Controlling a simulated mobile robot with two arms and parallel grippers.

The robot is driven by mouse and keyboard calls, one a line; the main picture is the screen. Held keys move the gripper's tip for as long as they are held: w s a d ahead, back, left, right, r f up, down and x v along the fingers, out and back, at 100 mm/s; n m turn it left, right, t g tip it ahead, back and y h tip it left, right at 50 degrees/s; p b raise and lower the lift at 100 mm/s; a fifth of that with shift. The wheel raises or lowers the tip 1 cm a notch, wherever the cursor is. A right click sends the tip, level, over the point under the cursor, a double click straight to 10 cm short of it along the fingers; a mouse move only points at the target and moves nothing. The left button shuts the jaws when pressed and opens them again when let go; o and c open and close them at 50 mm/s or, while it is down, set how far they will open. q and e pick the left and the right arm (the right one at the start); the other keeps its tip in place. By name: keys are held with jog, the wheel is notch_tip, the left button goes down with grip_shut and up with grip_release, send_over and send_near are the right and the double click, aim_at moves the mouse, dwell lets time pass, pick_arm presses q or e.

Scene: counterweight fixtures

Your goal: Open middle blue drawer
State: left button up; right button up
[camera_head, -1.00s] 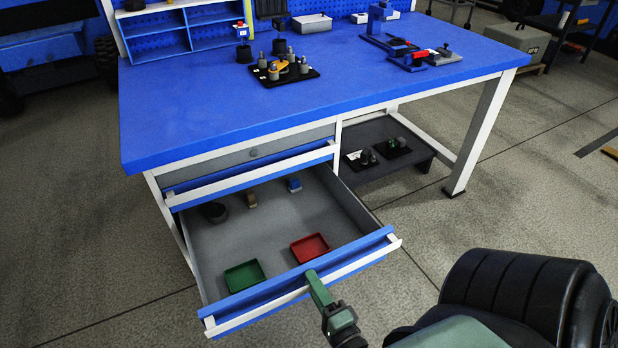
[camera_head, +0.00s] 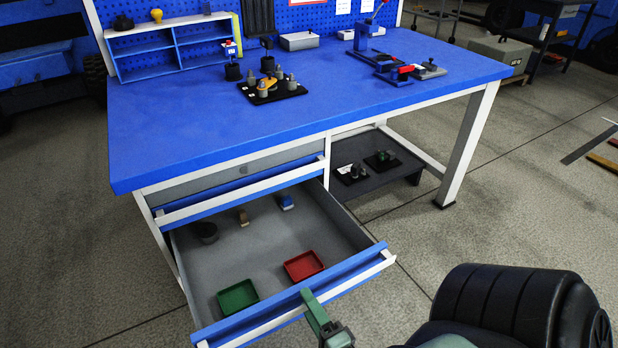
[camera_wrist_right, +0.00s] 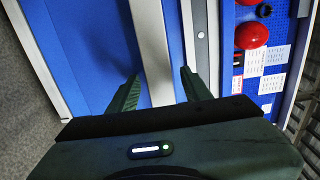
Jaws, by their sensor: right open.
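The blue drawer (camera_head: 345,283) with a white handle strip stands pulled out of the workbench cabinet. A second blue front with a white handle (camera_head: 240,197) sits above it. Which counts as the middle one I cannot tell for sure. My right gripper (camera_head: 308,296) overlaps the open drawer's front edge in the head view. In the right wrist view its two fingers (camera_wrist_right: 160,92) are apart, with a white strip (camera_wrist_right: 150,50) running between them. Contact is not clear. My left gripper is not in view.
Inside the open drawer lie a green tray (camera_head: 238,297), a red tray (camera_head: 304,266) and small parts at the back. The blue benchtop (camera_head: 200,120) carries a black fixture plate (camera_head: 271,90) with several weights. A dark low shelf (camera_head: 400,190) is to the right; floor in front is free.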

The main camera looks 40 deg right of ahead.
jog(key=v, duration=0.7)
jog(key=shift+s, duration=0.3)
jog(key=shift+a, duration=0.1)
